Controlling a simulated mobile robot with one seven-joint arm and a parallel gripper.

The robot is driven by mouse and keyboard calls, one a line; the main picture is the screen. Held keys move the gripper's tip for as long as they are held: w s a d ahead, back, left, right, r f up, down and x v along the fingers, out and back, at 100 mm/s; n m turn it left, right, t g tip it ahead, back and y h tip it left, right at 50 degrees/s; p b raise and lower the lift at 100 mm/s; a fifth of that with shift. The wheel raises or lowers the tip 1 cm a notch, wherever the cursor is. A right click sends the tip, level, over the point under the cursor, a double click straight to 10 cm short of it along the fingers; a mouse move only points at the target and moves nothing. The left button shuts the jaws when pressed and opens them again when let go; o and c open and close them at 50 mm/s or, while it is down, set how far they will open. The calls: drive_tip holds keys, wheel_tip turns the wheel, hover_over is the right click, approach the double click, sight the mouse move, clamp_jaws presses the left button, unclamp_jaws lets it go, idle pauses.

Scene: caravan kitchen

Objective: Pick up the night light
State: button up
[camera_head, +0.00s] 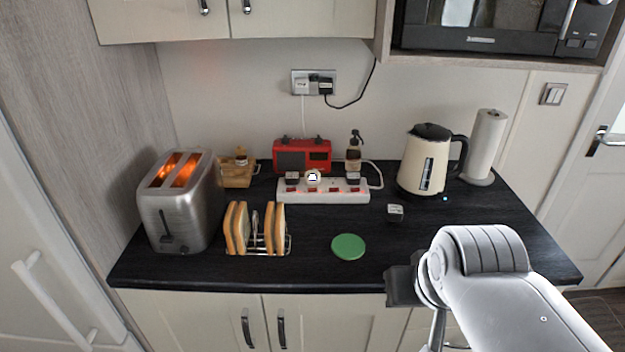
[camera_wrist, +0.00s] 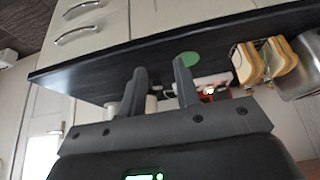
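The night light appears to be the small round white piece with a lit face (camera_head: 313,177), seated in the white power strip (camera_head: 328,194) at the back middle of the black worktop. In the wrist view a small bright piece (camera_wrist: 209,90) beside the strip looks like the same thing. My gripper (camera_head: 405,286) is at the worktop's front edge, in front and to the right of the strip. In the wrist view my gripper's two dark fingers (camera_wrist: 160,88) stand apart with nothing held between them.
Dark-topped plugs flank the night light. A red radio (camera_head: 302,155) and a pump bottle (camera_head: 354,155) stand behind. A green disc (camera_head: 348,246), toast rack (camera_head: 259,230), toaster (camera_head: 178,202), small loose cube (camera_head: 395,211) and kettle (camera_head: 427,163) stand around. The front right worktop is clear.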

drive_tip(key=o, duration=0.4)
drive_tip(key=w+a+r, duration=0.1)
drive_tip(key=w+r, duration=0.2)
drive_tip(key=w, duration=0.4)
drive_tip(key=w+a+r, duration=0.1)
drive_tip(key=w+r, duration=0.2)
drive_tip(key=w, duration=0.5)
hover_over(312, 175)
drive_tip(key=s, duration=0.6)
wheel_tip(312, 175, down, 11)
drive_tip(key=x, duration=1)
drive_tip(key=shift+w, duration=0.5)
